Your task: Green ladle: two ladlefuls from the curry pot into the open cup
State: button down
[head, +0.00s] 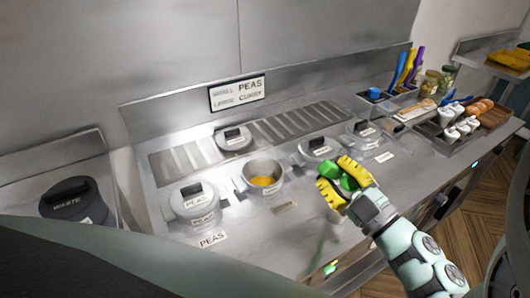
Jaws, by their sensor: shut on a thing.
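My gripper (345,182), with yellow fingers, is shut on a green thing (348,175), which looks like the green ladle. The fingers hide much of it, and its bowl cannot be made out.
A lidded pot marked PEAS (193,204) stands left of the uncovered pot. More lidded pots (319,149) stand behind and to the right. A sign (238,92) reads PEAS and CURRY.

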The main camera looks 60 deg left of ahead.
jog(key=w+a+r+m+t+h+p, duration=0.1)
jog(key=w+a+r+m+h+p, duration=0.1)
jog(key=w+m+p, duration=0.7)
jog(key=shift+w+a+r+m+p, duration=0.3)
jog(key=shift+w+r+p, duration=0.6)
jog(key=shift+p, duration=2.65)
jog(key=shift+f, duration=0.1)
notch_tip(320, 180, up, 9)
jog(key=p, duration=0.8)
jog(key=shift+p, duration=0.3)
jog(key=shift+d, duration=0.1)
